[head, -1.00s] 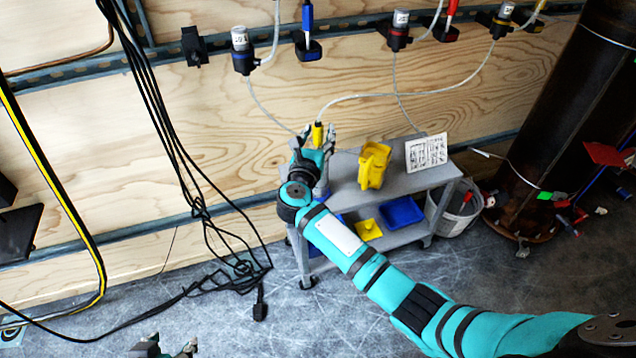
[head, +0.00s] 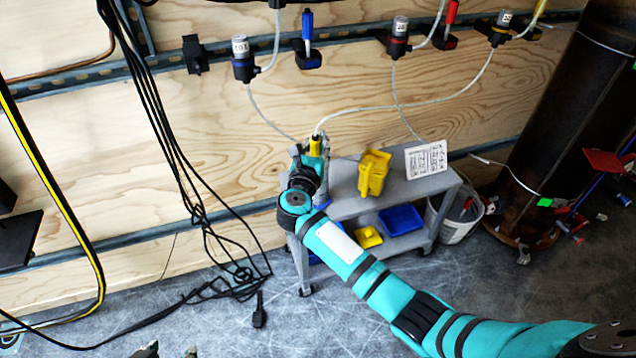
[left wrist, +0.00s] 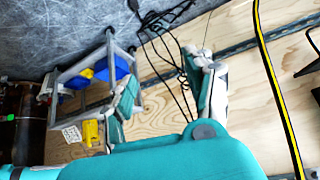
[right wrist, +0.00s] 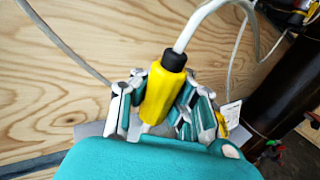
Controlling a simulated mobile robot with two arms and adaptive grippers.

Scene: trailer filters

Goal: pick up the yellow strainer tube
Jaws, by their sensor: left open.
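The yellow strainer tube (right wrist: 160,93) has a black collar and a white hose on its top end. In the right wrist view it stands slightly tilted between the fingers of my right gripper (right wrist: 162,103). The fingers look closed against both sides of it. In the head view the tube (head: 315,147) shows in my right gripper (head: 311,152), above the back left of the grey cart. My left gripper (left wrist: 165,88) is open and empty, away from the tube. Only its tips show at the bottom edge of the head view.
The grey cart (head: 340,206) holds a yellow container (head: 373,172) and a printed sheet (head: 426,158) on top, with blue and yellow bins below. Filters with hoses hang on the plywood wall. Black cables (head: 215,225) hang at left. A bucket (head: 455,218) stands right of the cart.

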